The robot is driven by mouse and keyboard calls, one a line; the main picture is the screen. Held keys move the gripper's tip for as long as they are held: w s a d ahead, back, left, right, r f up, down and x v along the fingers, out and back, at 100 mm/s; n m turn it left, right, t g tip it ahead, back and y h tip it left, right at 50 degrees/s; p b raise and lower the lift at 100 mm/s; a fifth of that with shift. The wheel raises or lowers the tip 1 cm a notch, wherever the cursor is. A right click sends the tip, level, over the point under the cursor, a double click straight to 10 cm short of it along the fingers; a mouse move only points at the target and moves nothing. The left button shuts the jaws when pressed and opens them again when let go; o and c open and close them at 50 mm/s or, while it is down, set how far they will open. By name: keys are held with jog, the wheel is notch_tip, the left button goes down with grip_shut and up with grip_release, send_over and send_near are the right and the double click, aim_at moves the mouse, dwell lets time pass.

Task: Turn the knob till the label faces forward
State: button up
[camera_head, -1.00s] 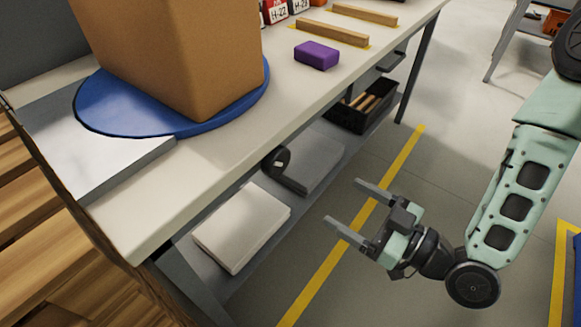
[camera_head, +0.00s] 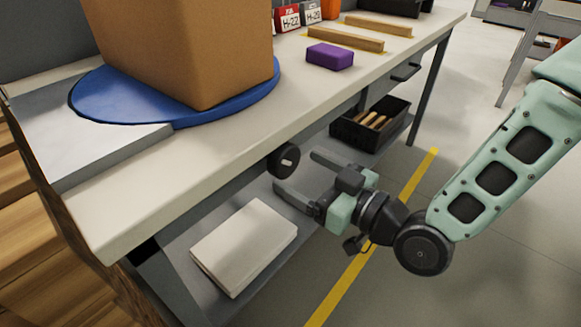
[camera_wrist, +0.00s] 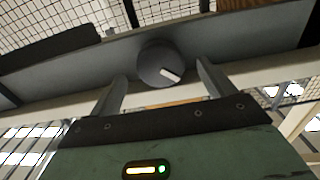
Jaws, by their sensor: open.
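The knob (camera_head: 284,160) is a dark round disc with a small light bar on it, at the front side of the bench below the tabletop edge. In the wrist view the knob (camera_wrist: 162,64) lies ahead, between the fingers, with its white bar slanted on the lower right of its face. My gripper (camera_head: 295,174) is open, its two fingers pointing at the knob, with a gap left before it. The open gripper (camera_wrist: 160,85) also shows in the wrist view. A cardboard box (camera_head: 185,50) stands on a blue round turntable (camera_head: 95,100) on the bench; no label shows on its visible faces.
A purple block (camera_head: 330,56), wooden strips (camera_head: 340,38) and red and grey H-22 tags (camera_head: 288,19) are on the bench (camera_head: 225,135). A white slab (camera_head: 243,247) lies on the shelf below, and a black bin (camera_head: 370,124) stands further back. The floor at right is open.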

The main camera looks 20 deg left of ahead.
aim_at(289, 166)
jog(key=shift+x, duration=1.9)
jog(key=c, duration=1)
jog(key=shift+o, duration=0.2)
jog(key=shift+m, duration=0.3)
jog(key=m+p, duration=0.1)
jog(key=m, duration=0.7)
jog(key=shift+p, duration=0.4)
jog(key=shift+m, duration=0.3)
jog(key=shift+s, duration=0.1)
